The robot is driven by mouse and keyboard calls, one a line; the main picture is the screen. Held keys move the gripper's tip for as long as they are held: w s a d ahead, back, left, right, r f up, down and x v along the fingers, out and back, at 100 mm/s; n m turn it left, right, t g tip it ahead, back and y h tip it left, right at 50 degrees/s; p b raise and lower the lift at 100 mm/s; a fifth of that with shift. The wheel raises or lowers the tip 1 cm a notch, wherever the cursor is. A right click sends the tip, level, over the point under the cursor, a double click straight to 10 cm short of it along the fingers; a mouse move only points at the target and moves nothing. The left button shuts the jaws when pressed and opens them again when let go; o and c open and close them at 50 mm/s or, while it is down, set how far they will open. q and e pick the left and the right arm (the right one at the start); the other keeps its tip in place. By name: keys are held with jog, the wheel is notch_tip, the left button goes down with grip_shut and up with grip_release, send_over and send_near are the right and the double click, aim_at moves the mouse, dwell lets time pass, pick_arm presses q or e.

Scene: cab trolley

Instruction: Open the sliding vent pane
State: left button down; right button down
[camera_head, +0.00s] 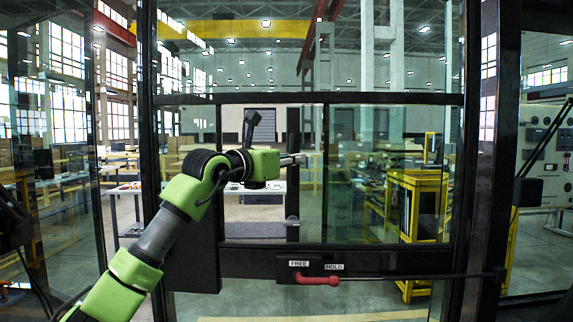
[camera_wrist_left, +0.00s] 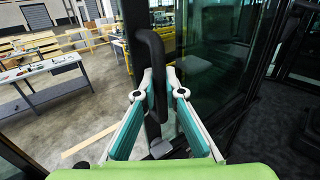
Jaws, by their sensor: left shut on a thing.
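The vent pane (camera_head: 390,170) is a glass pane in a black window frame in the head view. Glass right of the black upright bar looks greener, as if layered; the gap to its left (camera_head: 250,215) looks clear. A black vertical handle (camera_head: 293,125) stands at the pane's left side; it also shows as a curved bar in the left wrist view (camera_wrist_left: 152,48). My left gripper (camera_head: 297,160) is at this handle, with its fingers (camera_wrist_left: 158,82) closed around the bar. My right gripper is not in view.
A red-ended lever (camera_head: 320,280) lies below the window beneath FREE and HOLD labels (camera_head: 316,265), its rod running right. Black posts (camera_head: 148,130) flank the window. Beyond the glass are a yellow rack (camera_head: 418,185) and worktables (camera_wrist_left: 45,82).

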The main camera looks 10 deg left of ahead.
pick_arm(q)
jog(key=shift+w+d+r, duration=0.1)
jog(key=shift+d, duration=0.35)
jog(key=c, duration=2.1)
grip_release()
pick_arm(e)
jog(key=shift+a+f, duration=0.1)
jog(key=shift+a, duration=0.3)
pick_arm(q)
jog(key=shift+s+a, duration=0.25)
jog(key=shift+s, duration=0.2)
jog(key=v, duration=1.1)
jog(key=shift+d, duration=0.1)
